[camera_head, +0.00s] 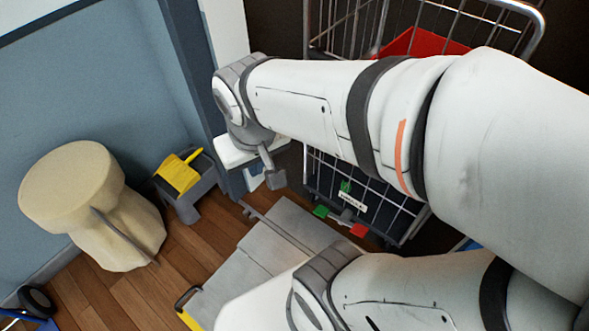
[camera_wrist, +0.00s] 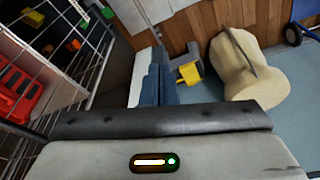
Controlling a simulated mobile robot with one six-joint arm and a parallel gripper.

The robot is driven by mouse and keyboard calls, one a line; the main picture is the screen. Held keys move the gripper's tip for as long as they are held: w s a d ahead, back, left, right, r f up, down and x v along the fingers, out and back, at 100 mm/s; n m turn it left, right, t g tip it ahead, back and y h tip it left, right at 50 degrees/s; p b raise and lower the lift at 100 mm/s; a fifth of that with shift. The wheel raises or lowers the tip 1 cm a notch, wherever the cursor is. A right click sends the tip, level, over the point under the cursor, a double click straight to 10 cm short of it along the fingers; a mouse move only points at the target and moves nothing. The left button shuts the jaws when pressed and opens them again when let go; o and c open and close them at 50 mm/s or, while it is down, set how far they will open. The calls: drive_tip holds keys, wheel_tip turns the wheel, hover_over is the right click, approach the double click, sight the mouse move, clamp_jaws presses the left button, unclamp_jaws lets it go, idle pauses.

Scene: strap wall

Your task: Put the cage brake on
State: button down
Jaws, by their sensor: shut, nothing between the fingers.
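The wire roll cage (camera_head: 375,190) stands behind my arm, which hides much of it. At its foot are a green pedal (camera_head: 320,211) and a red pedal (camera_head: 358,231), with a pale label just above. I cannot tell from their tilt whether the brake is on. My gripper (camera_head: 275,180) points down, shut and empty, left of the cage and apart from the pedals.
A red item (camera_head: 420,42) sits inside the cage. A cream sack-like bundle (camera_head: 110,215) and a yellow dustpan (camera_head: 178,173) stand left, by the blue wall. Wood floor between them is clear.

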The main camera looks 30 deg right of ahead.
drive_tip(key=shift+w, duration=0.15)
drive_tip(key=w+d+f+n+g+h+b, duration=0.35)
drive_tip(key=w+d+f+h+b, duration=0.3)
drive_tip(key=f, duration=0.85)
drive_tip(key=w+d+f+n+g+h+b, duration=0.2)
drive_tip(key=w+d+f+n+h+b, duration=0.4)
drive_tip(key=f, duration=1)
drive_tip(key=w+d+f+n+g+h+b, duration=0.1)
drive_tip(key=w+d+f+g+h+b, duration=0.2)
drive_tip(key=w+d+f+b, duration=0.9)
drive_tip(key=s+f+n+t+h+b, duration=0.2)
drive_tip(key=f+n+t, duration=0.15)
drive_tip(key=f, duration=1.05)
drive_tip(key=s+f+n+t+h+b, duration=0.2)
drive_tip(key=f+n+t+h+b, duration=0.15)
drive_tip(key=f, duration=1.05)
drive_tip(key=s+f+n+t+b, duration=0.1)
drive_tip(key=s+f+n+t, duration=0.1)
drive_tip(key=f, duration=0.5)
drive_tip(key=s+a+f+n+t+y+b, duration=0.1)
drive_tip(key=s+f+n+t+b, duration=0.1)
drive_tip(key=f, duration=0.5)
drive_tip(key=s+a+f+n+t+y+b, duration=0.1)
drive_tip(key=s+f+n+t+b, duration=0.1)
drive_tip(key=f+n+t, duration=0.2)
drive_tip(key=shift+s+a+f+n, duration=0.1)
drive_tip(key=shift+s+f+n, duration=0.05)
drive_tip(key=shift+f, duration=0.75)
drive_tip(key=shift+s+a+f+n, duration=0.1)
drive_tip(key=shift+f, duration=0.75)
